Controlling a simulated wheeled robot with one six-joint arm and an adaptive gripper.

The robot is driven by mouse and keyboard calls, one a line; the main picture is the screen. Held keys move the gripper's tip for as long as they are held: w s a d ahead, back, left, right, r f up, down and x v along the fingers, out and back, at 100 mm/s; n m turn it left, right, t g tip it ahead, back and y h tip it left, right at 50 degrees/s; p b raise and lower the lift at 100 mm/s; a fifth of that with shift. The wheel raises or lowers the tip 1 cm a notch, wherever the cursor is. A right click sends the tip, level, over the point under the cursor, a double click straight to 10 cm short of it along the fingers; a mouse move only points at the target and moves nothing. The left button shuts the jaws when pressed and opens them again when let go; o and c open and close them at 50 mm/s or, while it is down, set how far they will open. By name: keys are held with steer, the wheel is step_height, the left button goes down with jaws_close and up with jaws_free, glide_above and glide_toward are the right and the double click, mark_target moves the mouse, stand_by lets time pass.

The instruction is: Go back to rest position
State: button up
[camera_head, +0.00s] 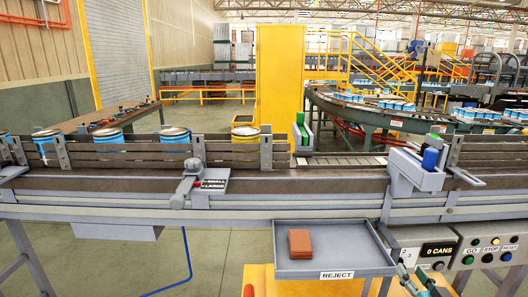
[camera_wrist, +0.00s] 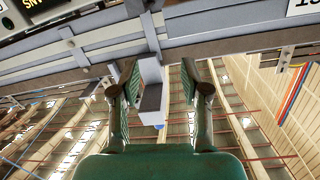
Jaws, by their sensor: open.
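My gripper (camera_wrist: 158,78) shows in the wrist view with its two dark green fingers spread wide apart and nothing between them. Beyond the gap is a grey box-like part (camera_wrist: 151,95) below the conveyor's rails, touched by neither finger as far as I can see. In the head view the tips of my gripper (camera_head: 414,274) show at the bottom right, in front of the control panel and just right of the reject tray (camera_head: 345,267). The rest of the arm there is out of frame.
A brown block (camera_head: 300,243) lies in the reject tray. The conveyor (camera_head: 290,205) crosses the view, with several cans (camera_head: 175,136) at left and a lever (camera_head: 187,184). A counter display (camera_head: 437,250) reads 0 CANS, beside the buttons (camera_head: 490,248). The floor (camera_head: 215,255) left of the tray is mostly clear.

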steer(key=s+a+f+g, duration=0.1)
steer(key=s+a+f, duration=0.6)
steer(key=s, duration=0.4)
steer(key=s+a+f+g, duration=0.1)
steer(key=s+a+f, duration=0.5)
steer(key=s+f, duration=0.35)
steer(key=s+a+r+n, duration=0.1)
steer(key=s+a, duration=0.1)
steer(key=s, duration=0.6)
steer(key=s+a+r+n+y, duration=0.1)
steer(key=s+a, duration=0.1)
steer(key=s, duration=0.7)
steer(key=s+a+r+n, duration=0.1)
steer(key=s+a, duration=0.1)
steer(key=s, duration=0.6)
steer(key=shift+s+a+r, duration=0.25)
steer(key=shift+s+r, duration=0.1)
